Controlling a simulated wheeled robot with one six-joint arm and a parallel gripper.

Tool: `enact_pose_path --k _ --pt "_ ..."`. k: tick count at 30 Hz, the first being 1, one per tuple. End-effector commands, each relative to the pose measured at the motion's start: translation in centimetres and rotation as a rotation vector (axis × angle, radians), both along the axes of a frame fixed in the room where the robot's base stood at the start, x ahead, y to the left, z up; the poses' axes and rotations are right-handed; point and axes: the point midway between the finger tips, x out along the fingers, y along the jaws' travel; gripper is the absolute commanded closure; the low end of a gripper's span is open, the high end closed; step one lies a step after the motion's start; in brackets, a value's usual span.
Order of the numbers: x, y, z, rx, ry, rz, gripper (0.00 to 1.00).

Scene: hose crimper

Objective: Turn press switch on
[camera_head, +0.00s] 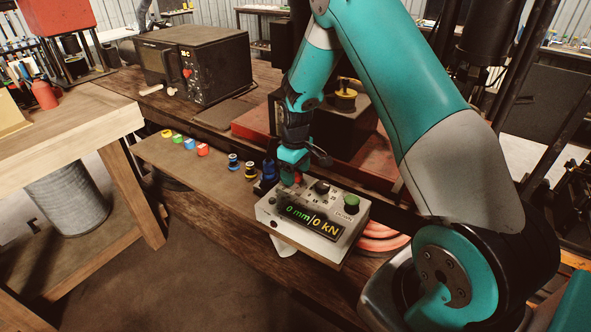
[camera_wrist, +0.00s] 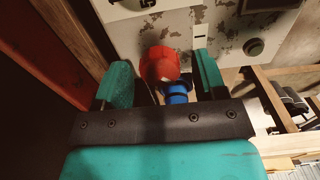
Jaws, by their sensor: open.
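The control box (camera_head: 312,226) is a worn pale panel with a display (camera_head: 313,219) reading "0 mm | 0 kN". It carries a green knob (camera_head: 351,203) and a black knob (camera_head: 322,187). A red switch knob (camera_wrist: 160,66) shows in the wrist view between the two teal fingers of my gripper (camera_wrist: 161,84). In the head view my gripper (camera_head: 294,168) is over the box's back left corner, and hides much of the red knob. The fingers are open, with a gap on each side of the knob. Which knob is the press switch is not labelled legibly.
Several coloured caps (camera_head: 190,144) and small fittings (camera_head: 234,162) stand along the bench shelf left of my gripper. A dark boxy machine (camera_head: 195,63) sits behind. A wooden table (camera_head: 60,140) stands at left. A blue part (camera_wrist: 176,93) lies just under the red knob in the wrist view.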

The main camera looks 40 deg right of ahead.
Motion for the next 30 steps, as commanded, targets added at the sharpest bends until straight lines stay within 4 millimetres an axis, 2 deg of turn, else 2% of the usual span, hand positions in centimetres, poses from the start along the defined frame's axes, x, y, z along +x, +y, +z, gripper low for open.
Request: enact_pose_path --k 4,10,20,30 --pt "0.02 0.0 0.02 0.0 0.0 0.0 0.37" --pt "0.02 0.0 0.04 0.0 0.0 0.0 0.83" --pt "0.04 -0.02 0.04 -0.001 -0.001 -0.032 0.84" --pt "0.1 -0.03 0.01 -0.001 -0.003 -0.243 0.84"
